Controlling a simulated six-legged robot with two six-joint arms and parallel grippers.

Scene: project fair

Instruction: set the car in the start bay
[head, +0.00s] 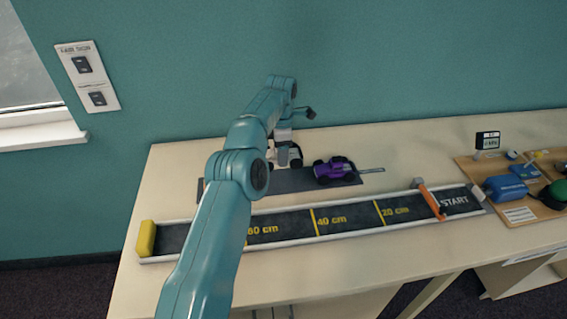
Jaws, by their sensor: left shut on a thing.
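My left gripper (284,146) reaches over the back of the table and is shut on a small white car (295,156) with dark wheels. My arm hides part of this car, and I cannot tell whether it touches the dark mat (290,184). A purple car (334,171) stands on the mat just to the right. The start bay (456,203), marked START, is the empty right end of the dark track, behind an orange gate (431,200). My right gripper is not in view.
The track (345,219) runs along the table front with yellow distance marks and a yellow block (146,239) at its left end. A wooden board (488,173) with a blue motor-like part (505,189) and other parts lies at the right. A teal wall stands behind.

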